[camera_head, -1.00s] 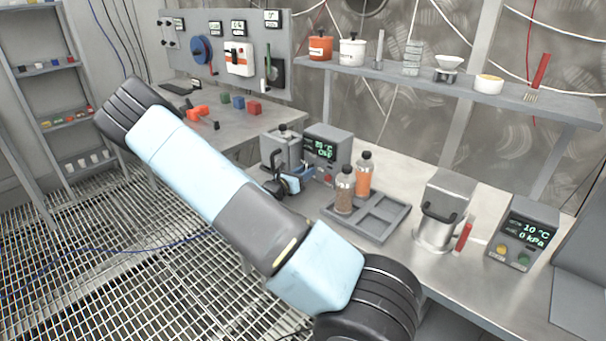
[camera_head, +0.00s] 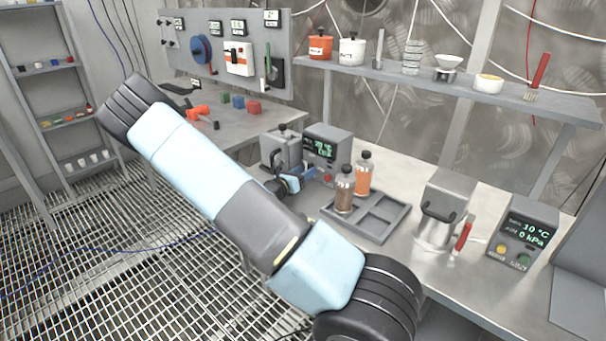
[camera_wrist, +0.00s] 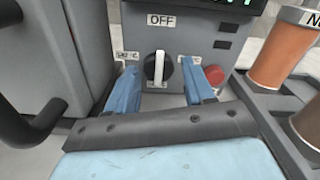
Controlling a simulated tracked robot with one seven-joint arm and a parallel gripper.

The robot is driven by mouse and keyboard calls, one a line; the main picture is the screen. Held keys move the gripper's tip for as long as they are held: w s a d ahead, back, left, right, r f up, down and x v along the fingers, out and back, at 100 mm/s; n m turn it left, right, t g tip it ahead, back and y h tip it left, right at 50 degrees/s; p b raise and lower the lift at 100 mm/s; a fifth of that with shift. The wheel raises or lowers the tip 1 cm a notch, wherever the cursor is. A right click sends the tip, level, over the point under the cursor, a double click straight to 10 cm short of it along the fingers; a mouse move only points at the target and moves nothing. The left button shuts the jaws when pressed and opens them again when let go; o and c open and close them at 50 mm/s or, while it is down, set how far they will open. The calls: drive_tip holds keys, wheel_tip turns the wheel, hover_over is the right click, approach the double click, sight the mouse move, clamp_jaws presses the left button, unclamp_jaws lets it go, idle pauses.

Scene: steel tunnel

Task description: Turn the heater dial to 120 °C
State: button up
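The heater is a grey box (camera_head: 328,146) with a green display, on the bench at the centre of the head view. Its front panel (camera_wrist: 200,40) fills the upper wrist view. The dial (camera_wrist: 158,70) is a black knob with a white bar, which stands upright toward the OFF label above it. Smaller labels on either side are not readable. My gripper (camera_wrist: 161,78) is open, with one blue finger on each side of the dial. I cannot tell whether the fingers touch it. In the head view my gripper (camera_head: 291,183) is partly hidden by the arm.
A red button (camera_wrist: 214,75) is close to the right finger. A grey tray (camera_head: 377,226) with two bottles (camera_head: 354,184) stands to the heater's right. A grey device (camera_head: 279,148) with a handle stands to its left. A second display box (camera_head: 524,236) is at far right.

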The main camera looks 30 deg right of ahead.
drive_tip(key=shift+o, duration=0.4)
drive_tip(key=v, duration=1.3)
drive_tip(key=shift+a, duration=0.4)
drive_tip(key=shift+s, duration=0.1)
drive_tip(key=s+d+r+m+g+y, duration=0.1)
drive_tip(key=s+r+m+g+y, duration=0.7)
drive_tip(key=s+r+m, duration=0.6)
drive_tip(key=s+a+r+m+t+y, duration=0.3)
drive_tip(key=s+a+r+m+y, duration=0.1)
drive_tip(key=s+r, duration=0.3)
drive_tip(key=s+a+r+m+t+y, duration=0.4)
drive_tip(key=s+r+m, duration=0.3)
drive_tip(key=r, duration=0.4)
drive_tip(key=shift+s+a+y, duration=0.4)
drive_tip(key=shift+s+y, duration=0.1)
